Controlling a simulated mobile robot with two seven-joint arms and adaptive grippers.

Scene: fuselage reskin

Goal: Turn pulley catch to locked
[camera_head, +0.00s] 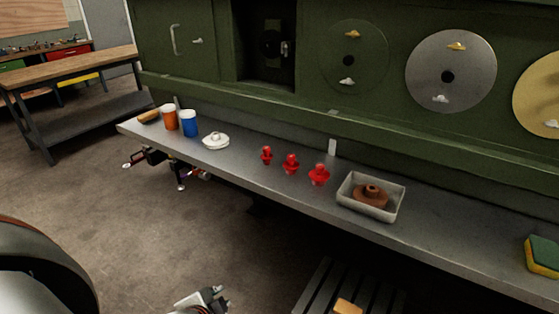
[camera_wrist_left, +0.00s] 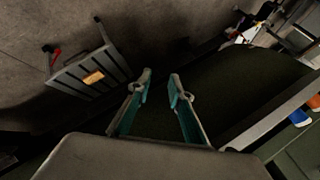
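A dark open recess (camera_head: 268,45) in the green panel holds a round dark part and a small metal latch-like piece (camera_head: 284,48); I cannot tell for sure whether this is the pulley catch, or its setting. My left gripper (camera_head: 221,296) shows at the bottom of the head view, low in front of the shelf and far from the panel. In the left wrist view its two fingers (camera_wrist_left: 160,82) are apart with nothing between them. My right gripper is in neither view.
The grey shelf (camera_head: 255,173) bears orange and blue cups, a white lidded item, red knobs, a tray (camera_head: 354,205) with a brown part, and a sponge (camera_head: 543,254). A slatted stool (camera_head: 314,288) stands below. Wing-nut discs (camera_head: 470,87) are on the panel. A workbench (camera_head: 75,65) stands left.

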